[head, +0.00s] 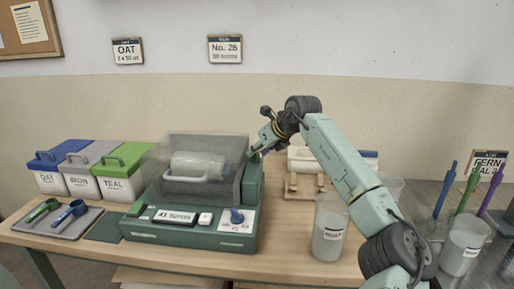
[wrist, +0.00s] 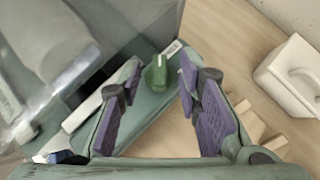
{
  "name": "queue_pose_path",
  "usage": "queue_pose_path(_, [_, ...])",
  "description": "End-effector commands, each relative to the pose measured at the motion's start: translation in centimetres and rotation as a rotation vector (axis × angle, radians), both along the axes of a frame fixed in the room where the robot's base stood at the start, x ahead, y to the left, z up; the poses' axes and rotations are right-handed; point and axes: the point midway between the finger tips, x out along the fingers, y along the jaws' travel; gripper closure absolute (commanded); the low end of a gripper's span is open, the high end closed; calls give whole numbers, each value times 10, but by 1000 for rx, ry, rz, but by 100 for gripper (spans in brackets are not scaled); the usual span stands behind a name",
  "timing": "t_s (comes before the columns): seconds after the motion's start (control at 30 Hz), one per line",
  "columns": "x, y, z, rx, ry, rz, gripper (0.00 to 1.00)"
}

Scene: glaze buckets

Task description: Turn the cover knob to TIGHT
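A green knob (wrist: 157,73) sits on the teal housing beside the clear cover, with a small white label (wrist: 172,48) near it. In the head view the knob shows as a small green spot (head: 254,157) at the right of the cover (head: 180,150). The label is too small to read. My gripper (wrist: 160,80) is open, with one purple-padded finger on each side of the knob and visible gaps to it. It also shows in the head view (head: 260,146), above the right end of the machine (head: 190,238). A pale jar (head: 197,165) lies inside the closed-looking cover.
A blue knob (head: 237,216) is on the front panel. Lidded bins (head: 120,180) and a tray with scoops (head: 58,220) stand left. A white block on a wooden stand (head: 304,160) and a clear bucket (head: 330,230) stand right of the machine.

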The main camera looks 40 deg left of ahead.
Motion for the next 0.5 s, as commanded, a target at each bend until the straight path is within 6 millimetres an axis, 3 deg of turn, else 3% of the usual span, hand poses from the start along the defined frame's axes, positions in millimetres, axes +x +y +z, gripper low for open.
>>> queue_pose_path(0.4, [1, 8, -8, 1, 0, 1, 68])
queue_pose_path(0.5, [1, 8, -8, 1, 0, 1, 74])
